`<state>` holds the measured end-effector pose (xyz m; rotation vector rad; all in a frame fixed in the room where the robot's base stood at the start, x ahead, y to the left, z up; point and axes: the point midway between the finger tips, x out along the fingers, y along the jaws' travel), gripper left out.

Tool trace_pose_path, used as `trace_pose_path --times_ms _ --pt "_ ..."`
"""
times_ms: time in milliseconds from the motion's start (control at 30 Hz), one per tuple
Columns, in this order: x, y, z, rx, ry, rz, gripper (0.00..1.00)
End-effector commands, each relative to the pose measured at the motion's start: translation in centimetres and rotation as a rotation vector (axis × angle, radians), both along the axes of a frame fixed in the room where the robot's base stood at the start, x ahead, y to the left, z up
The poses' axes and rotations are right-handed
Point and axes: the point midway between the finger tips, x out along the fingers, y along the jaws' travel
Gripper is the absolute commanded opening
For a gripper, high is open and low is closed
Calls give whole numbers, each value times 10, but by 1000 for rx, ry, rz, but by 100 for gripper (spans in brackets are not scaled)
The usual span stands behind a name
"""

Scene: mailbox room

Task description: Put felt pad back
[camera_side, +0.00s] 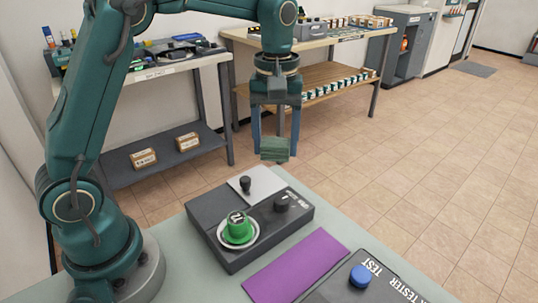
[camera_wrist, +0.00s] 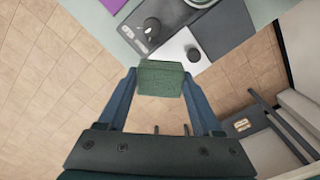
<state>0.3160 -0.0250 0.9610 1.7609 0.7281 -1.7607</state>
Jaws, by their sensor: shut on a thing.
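A dark green block, which looks like the felt pad (camera_side: 275,149), hangs between the fingers of my gripper (camera_side: 276,142). It also shows in the wrist view (camera_wrist: 160,78), held between the blue fingertips of my gripper (camera_wrist: 160,80). My gripper is shut on it and points down. The pad is in the air, above and beyond the far edge of the table in the side view, apart from any surface. A purple mat (camera_side: 297,266) lies flat and bare on the table.
A tester (camera_side: 330,292) with a blue button (camera_side: 360,276) is at front right. Shelved benches stand behind.

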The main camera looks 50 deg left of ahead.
Motion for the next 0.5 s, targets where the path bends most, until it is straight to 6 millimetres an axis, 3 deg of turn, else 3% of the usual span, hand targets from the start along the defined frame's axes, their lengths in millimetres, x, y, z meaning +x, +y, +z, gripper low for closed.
trace_pose_path --times_ms 233,500 --pt "1 0 -1 1 -4 -110 6" --pt "-6 -10 -8 1 -4 -542 6"
